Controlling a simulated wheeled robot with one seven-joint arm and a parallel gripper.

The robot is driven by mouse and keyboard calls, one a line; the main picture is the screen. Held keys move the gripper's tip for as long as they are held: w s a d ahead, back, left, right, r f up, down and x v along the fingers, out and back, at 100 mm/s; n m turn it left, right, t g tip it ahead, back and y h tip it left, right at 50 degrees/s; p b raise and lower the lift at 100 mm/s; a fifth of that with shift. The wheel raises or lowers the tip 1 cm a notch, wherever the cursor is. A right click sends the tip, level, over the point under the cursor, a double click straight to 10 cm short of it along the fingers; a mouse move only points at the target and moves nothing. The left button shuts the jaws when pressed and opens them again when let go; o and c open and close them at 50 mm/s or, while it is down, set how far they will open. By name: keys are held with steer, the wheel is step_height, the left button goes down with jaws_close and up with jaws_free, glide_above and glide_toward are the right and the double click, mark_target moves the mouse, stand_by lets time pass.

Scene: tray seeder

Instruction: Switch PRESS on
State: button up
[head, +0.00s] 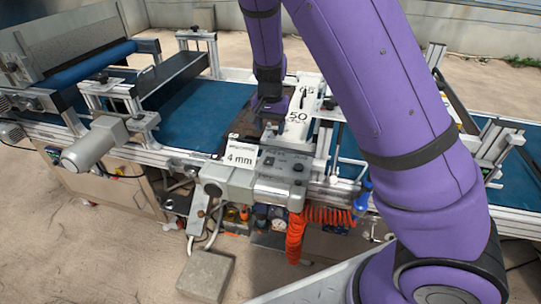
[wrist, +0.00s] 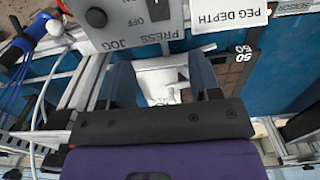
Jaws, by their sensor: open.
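The grey control panel (wrist: 130,28) shows at the top of the wrist view, with the words PRESS, JOG, ON and OFF on it. The PRESS switch (wrist: 158,10) is a dark lever at the top edge, partly cut off, so I cannot tell its setting. A round black JOG knob (wrist: 96,18) sits to its left. My gripper (wrist: 162,68) is open, its two dark fingers apart and just short of the panel's edge, with no switch between them. In the head view my gripper (head: 270,108) is behind the panel box (head: 283,163); its fingertips are hard to make out.
A PEG DEPTH label (wrist: 230,17) is right of the panel. A white "50" part (head: 300,112) and a "4 mm" sign (head: 240,152) stand close to my gripper. Blue belts (head: 200,112) run along the machine. Orange coiled hose (head: 297,235) hangs in front.

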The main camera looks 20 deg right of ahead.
mark_target(270, 158)
step_height(270, 158, down, 11)
steer(key=shift+r, duration=0.2)
stand_by(0.3)
